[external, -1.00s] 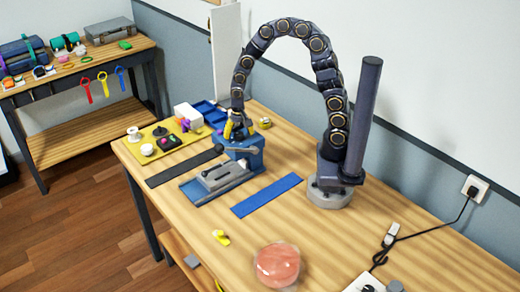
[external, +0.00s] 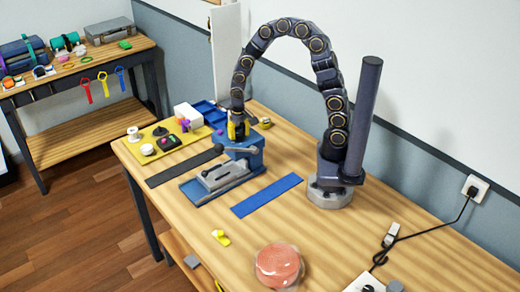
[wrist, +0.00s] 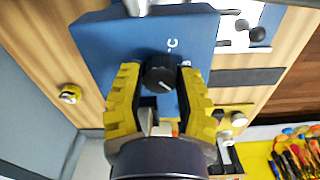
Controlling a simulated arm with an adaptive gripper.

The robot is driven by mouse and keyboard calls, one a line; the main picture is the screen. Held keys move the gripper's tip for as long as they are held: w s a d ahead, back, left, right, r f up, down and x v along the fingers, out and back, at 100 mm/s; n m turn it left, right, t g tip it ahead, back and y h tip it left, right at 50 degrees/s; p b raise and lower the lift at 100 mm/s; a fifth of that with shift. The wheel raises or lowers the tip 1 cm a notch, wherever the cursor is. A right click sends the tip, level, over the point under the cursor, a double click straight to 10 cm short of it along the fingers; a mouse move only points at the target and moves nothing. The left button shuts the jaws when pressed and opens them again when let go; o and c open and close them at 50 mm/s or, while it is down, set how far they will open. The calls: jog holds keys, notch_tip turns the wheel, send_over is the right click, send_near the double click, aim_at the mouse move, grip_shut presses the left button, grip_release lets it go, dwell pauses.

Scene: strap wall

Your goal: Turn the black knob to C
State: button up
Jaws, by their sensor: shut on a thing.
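The black knob (wrist: 160,70) sits on the blue face of a machine (wrist: 98,42) in the wrist view. My gripper (wrist: 160,76) has its yellow fingers on both sides of the knob and is shut on it. A white letter C is printed just above the knob and a B to its right. A short light mark shows on the lower right part of the knob. In the external view my gripper (external: 238,131) points down at the top of the blue machine (external: 243,153), and the knob is hidden by the fingers.
A yellow tray (external: 148,158) with small parts stands left of the machine, with blue bins (external: 212,113) behind. A dark strap (external: 184,166) and a blue strip (external: 266,196) lie nearby. A pinkish round item (external: 278,265) sits at the front; bench around it is mostly clear.

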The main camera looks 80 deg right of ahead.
jog(key=n, duration=0.5)
jog(key=shift+n, duration=0.3)
jog(key=n, duration=0.9)
jog(key=shift+n, duration=0.4)
jog(key=n, duration=0.4)
jog(key=shift+n, duration=0.4)
jog(key=o, duration=1.1)
